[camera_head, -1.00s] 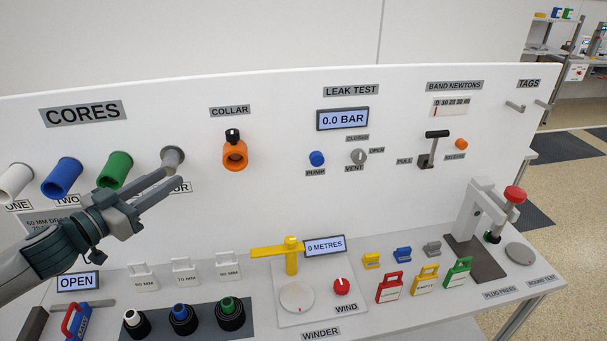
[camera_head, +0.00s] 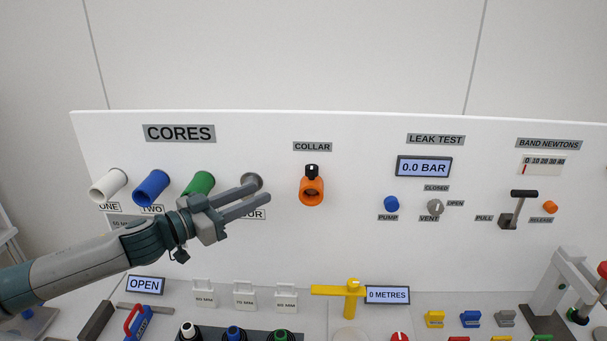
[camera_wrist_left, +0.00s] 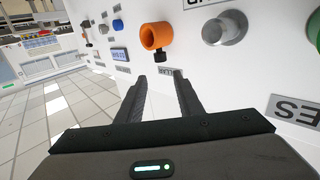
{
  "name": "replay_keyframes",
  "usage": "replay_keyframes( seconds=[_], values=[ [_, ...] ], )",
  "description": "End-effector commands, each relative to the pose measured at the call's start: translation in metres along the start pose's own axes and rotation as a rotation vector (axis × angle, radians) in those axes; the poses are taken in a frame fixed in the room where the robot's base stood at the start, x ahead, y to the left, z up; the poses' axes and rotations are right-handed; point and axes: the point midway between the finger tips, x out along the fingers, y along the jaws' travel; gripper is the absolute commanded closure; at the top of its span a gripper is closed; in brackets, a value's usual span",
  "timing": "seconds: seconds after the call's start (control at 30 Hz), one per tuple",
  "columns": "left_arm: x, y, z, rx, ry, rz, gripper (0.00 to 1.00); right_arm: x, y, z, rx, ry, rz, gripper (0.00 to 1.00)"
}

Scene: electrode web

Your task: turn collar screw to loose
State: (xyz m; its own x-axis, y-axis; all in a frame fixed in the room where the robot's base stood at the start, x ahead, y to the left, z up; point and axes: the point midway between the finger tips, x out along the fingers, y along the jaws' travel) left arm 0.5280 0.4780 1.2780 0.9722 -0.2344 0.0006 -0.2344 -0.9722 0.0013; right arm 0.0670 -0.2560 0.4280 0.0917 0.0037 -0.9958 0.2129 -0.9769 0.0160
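The orange collar (camera_head: 312,192) is mounted on the white panel under the COLLAR label, with a black screw knob (camera_head: 312,171) on top of it. A white mark shows on the knob. In the left wrist view the collar (camera_wrist_left: 155,36) is ahead of the fingers and the knob (camera_wrist_left: 159,55) hangs at its lower side. My left gripper (camera_head: 262,196) is open and empty, to the left of the collar and apart from it. Its fingers point right, in front of the grey peg (camera_head: 253,180). My right gripper is not in view.
White, blue (camera_head: 152,187) and green (camera_head: 200,184) cores stick out of the panel at left. The LEAK TEST display (camera_head: 424,167) and a blue pump button (camera_head: 392,204) are right of the collar. A yellow winder arm (camera_head: 340,290) stands below. The panel around the collar is clear.

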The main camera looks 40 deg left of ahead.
Motion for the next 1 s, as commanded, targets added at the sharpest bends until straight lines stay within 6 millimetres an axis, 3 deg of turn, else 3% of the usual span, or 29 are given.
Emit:
replay_keyframes(
  seconds=[1.0],
  values=[
    [0.071,-0.001,-0.002,0.003,0.002,-0.001,0.67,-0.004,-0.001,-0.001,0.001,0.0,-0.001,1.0]
  ],
)
